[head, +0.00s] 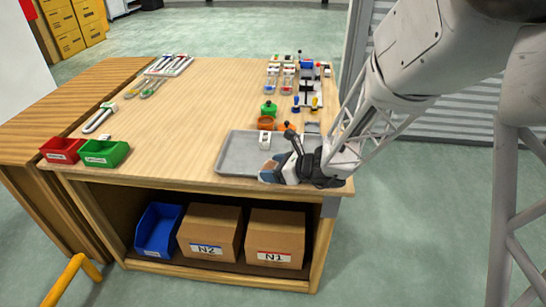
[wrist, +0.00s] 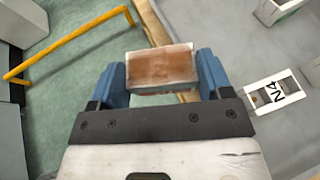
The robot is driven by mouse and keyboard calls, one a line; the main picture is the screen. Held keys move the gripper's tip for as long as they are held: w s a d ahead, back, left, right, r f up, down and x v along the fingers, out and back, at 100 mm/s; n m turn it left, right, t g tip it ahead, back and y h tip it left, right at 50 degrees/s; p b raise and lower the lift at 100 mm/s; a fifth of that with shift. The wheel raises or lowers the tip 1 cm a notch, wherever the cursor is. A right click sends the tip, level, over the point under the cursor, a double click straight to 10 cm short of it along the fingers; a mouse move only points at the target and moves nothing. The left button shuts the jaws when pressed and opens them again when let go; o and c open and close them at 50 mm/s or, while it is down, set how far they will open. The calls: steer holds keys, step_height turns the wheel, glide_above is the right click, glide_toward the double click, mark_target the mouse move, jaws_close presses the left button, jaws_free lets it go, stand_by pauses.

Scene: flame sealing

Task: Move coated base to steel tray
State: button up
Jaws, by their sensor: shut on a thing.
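My gripper (head: 268,171) is at the front right edge of the grey steel tray (head: 234,151) in the head view. In the wrist view its two blue fingers (wrist: 161,76) are shut on a block with a brown, coppery top and pale edges, the coated base (wrist: 160,66). The base shows only as a small brown patch in the head view (head: 268,167). In the wrist view the tray (wrist: 283,139) lies at the right and the wooden table edge runs beneath the base. Whether the base touches anything is unclear.
A white block marked N4 (wrist: 272,93) stands on the tray; it also shows in the head view (head: 265,140). Green (head: 269,109) and orange (head: 265,123) containers stand behind the tray. Red (head: 62,150) and green (head: 104,153) bins sit at the left. The table's middle is clear.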

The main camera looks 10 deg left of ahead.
steer(key=shift+s+a+f+m+t, duration=0.15)
steer(key=shift+s+a+t, duration=0.05)
steer(key=shift+s, duration=0.6)
steer(key=shift+s+a+f+m+t, duration=0.1)
steer(key=shift+s+a+m+t, duration=0.1)
steer(key=shift+s, duration=0.55)
steer(key=shift+w, duration=0.1)
glide_above(257, 166)
steer(key=shift+f, duration=0.75)
steer(key=shift+f, duration=1.75)
steer(key=shift+f, duration=0.2)
steer(key=o, duration=0.9)
steer(key=shift+o, duration=0.2)
steer(key=shift+r, duration=0.2)
